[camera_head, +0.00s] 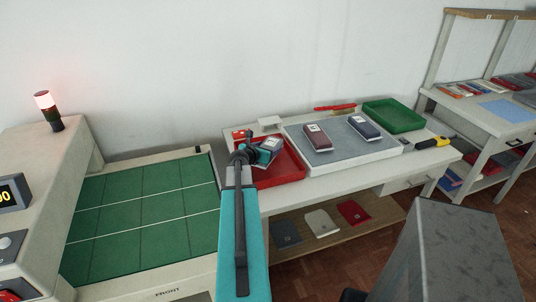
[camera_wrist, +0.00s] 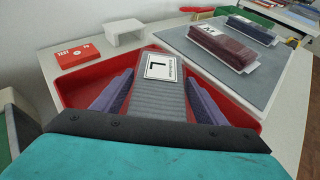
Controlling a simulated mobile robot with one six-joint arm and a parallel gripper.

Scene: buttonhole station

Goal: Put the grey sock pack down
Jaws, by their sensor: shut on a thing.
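The grey sock pack (camera_wrist: 165,100) is ribbed, with a white label marked L at its far end. My gripper (camera_wrist: 160,84) is shut on it, with a purple-blue finger along each side. The pack is over the red tray (camera_wrist: 72,92); I cannot tell whether it touches the tray floor. In the head view my teal arm reaches to the red tray (camera_head: 287,177) and hides most of the pack.
A grey mat (camera_head: 340,152) right of the tray bears a maroon pack (camera_head: 317,138) and a navy pack (camera_head: 363,127).

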